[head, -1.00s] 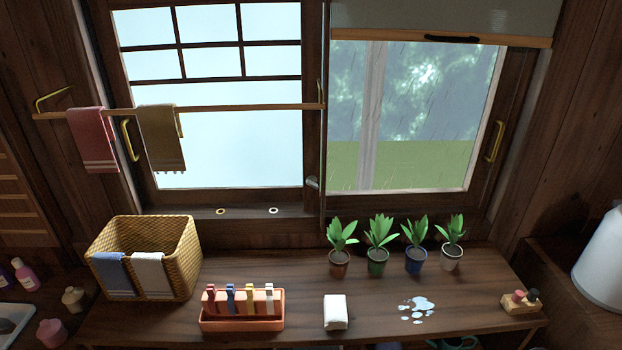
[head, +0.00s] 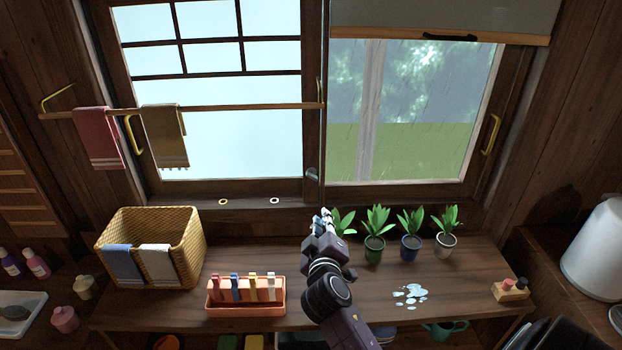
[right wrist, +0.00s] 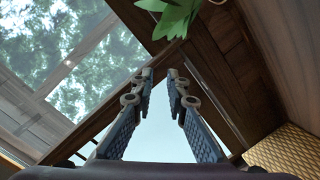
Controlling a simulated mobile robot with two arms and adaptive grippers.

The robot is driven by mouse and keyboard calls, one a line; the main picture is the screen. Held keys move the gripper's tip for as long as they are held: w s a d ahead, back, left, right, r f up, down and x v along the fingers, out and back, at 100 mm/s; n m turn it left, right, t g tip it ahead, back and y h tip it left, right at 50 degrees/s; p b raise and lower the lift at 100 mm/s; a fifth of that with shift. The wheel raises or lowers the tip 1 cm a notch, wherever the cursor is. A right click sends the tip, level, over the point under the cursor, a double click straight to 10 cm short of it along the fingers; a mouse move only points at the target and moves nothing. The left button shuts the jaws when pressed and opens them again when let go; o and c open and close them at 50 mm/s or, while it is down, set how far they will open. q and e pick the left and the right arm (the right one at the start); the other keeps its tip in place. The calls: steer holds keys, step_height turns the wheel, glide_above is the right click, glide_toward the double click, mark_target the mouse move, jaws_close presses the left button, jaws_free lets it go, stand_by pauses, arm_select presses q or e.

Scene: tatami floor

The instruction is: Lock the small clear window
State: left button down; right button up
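The clear window (head: 420,150) is on the right in the head view, with rain and greenery behind its glass. A small grey latch (head: 312,174) sits on the dark post at its left edge. I cannot tell whether it is engaged. My right gripper (head: 322,216) points up towards the window from below the latch, apart from it in the picture, in front of the leftmost plant. In the right wrist view its two fingers (right wrist: 159,73) are apart with nothing between them, so it is open. My left gripper is not in view.
Several potted plants (head: 375,232) stand along the counter (head: 350,263) below the window, close to my right gripper. A rail (head: 240,106) with towels crosses the left window. A basket (head: 190,240) and a pegged orange tray (head: 245,307) stand left. A blind (head: 450,15) hangs above the clear window.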

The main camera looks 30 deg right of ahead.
steer(key=n+t, duration=0.2)
glide_toward(311, 178)
steer(key=w, duration=0.2)
steer(key=shift+h, duration=0.3)
steer(key=shift+s+d+p+x, duration=0.15)
steer(key=shift+p+x, duration=0.2)
steer(key=shift+x, duration=1.6)
steer(key=shift+s+d+p+x, duration=0.1)
steer(key=shift+d+p+x, duration=0.2)
steer(key=shift+x, duration=1.6)
steer(key=shift+a+f, duration=0.1)
jaws_close()
steer(key=shift+n, duration=0.4)
steer(key=n, duration=0.2)
steer(key=shift+f+n, duration=0.1)
steer(key=shift+n, duration=0.2)
steer(key=shift+f+n, duration=0.1)
steer(key=shift+n, duration=1.6)
